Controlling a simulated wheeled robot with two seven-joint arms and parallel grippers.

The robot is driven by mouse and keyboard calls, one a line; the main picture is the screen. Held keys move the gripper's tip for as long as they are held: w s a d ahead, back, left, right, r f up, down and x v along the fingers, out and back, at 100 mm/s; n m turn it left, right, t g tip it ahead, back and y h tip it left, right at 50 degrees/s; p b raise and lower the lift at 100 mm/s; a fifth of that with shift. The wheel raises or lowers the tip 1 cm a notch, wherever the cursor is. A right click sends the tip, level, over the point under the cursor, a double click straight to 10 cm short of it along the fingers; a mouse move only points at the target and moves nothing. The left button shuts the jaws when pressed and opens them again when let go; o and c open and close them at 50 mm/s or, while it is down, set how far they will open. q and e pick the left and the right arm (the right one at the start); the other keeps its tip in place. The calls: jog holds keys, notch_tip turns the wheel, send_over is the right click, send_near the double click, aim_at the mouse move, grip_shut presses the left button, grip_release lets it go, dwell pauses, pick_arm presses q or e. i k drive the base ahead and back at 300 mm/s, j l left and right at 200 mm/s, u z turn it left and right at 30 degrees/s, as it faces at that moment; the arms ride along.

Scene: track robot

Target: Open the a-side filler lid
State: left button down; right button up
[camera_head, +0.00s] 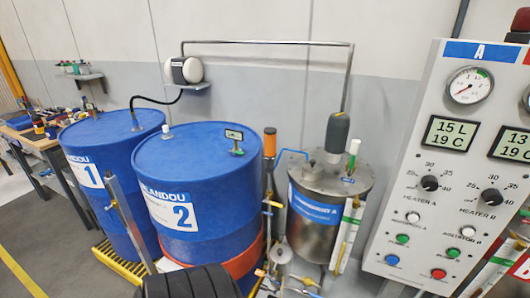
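The steel tank (312,238) with a blue label stands right of the blue drums, and its label seems to end in "A". Its flat metal top (318,184) carries a dark grey motor-like cylinder (338,132), a white-capped upright fitting (353,148) and small metal fittings. I cannot tell which of these fittings is the a-side filler lid, nor whether it is open or shut. Neither of my grippers is in view.
Blue drum 1 (100,140) and blue drum 2 (190,165) stand to the left. A control panel (440,150) marked "A" rises close on the right. A metal pipe (265,42) runs above the tank. An orange-topped post (269,143) stands left of it.

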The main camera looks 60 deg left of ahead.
aim_at(312, 166)
jog(key=u, duration=1.55)
